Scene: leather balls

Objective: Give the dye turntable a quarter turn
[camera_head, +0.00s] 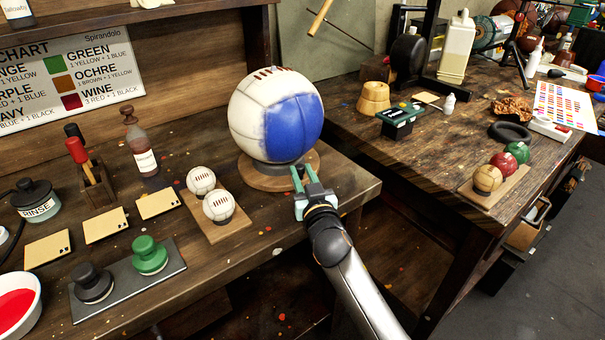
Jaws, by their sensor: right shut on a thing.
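The dye turntable (262,182) is a round wooden disc near the front right corner of the left bench. A large white leather ball (250,95) with a blue patch and dark red stitching sits on it, in a dark ring-like seat. My right gripper (304,175) reaches in from the lower right. Its teal fingers are shut on the turntable at its front right edge, just below the ball. The exact spot between the fingertips is partly hidden by the fingers. My left gripper is not in view.
Left of the turntable, two small white balls (218,206) sit on a wooden board. A tray holds black and green knobbed tools (149,254). A brown bottle (140,140) stands behind. The right bench holds small coloured balls (487,178) and a black-green box (401,120).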

